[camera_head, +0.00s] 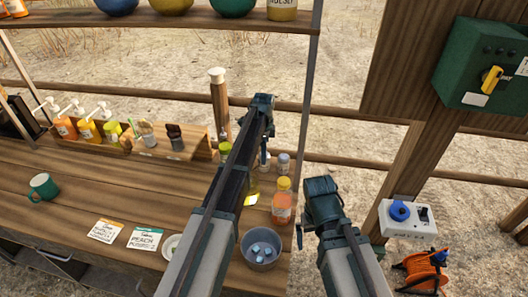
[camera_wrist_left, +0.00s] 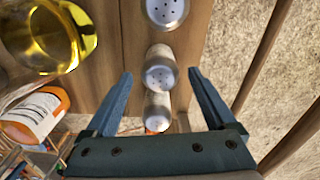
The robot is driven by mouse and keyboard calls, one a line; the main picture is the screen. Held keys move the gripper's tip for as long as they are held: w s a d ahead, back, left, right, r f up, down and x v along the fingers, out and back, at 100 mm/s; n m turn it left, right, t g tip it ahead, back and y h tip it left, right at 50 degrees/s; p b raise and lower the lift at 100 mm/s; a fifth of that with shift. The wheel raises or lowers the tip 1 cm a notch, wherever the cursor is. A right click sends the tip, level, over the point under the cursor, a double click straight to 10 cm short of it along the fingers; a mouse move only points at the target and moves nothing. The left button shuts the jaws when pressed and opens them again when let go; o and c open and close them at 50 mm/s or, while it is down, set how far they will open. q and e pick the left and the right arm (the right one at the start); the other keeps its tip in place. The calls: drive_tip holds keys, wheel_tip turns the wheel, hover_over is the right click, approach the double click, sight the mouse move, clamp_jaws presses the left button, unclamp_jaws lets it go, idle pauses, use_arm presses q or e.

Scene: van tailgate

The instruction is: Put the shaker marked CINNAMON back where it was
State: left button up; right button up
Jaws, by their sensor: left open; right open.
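Several shakers with perforated silver tops stand in a row at the counter's right end; in the left wrist view I see a far one (camera_wrist_left: 167,12), a middle one (camera_wrist_left: 160,72) and a near one (camera_wrist_left: 157,110). In the head view one shaker (camera_head: 283,163) shows beside my left gripper (camera_head: 264,150). No CINNAMON marking is readable, so I cannot tell which shaker it is. My left gripper is open above the row, its fingers on either side of the middle and near tops, holding nothing visible. My right gripper (camera_head: 312,215) is open, off the counter's right edge.
An orange bottle (camera_head: 282,205) and a grey bowl (camera_head: 261,250) stand at the counter's right end. A yellow bottle (camera_wrist_left: 55,35) is close to my left gripper. A post with a green box (camera_head: 485,65) stands at right.

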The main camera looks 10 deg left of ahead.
use_arm(q)
wheel_tip(320, 180, up, 9)
drive_tip(key=p, duration=0.7)
drive_tip(key=shift+f+p, duration=0.1)
drive_tip(key=shift+p, duration=0.2)
drive_tip(key=shift+f, duration=0.15)
wheel_tip(320, 180, down, 12)
drive_tip(key=b, duration=1.2)
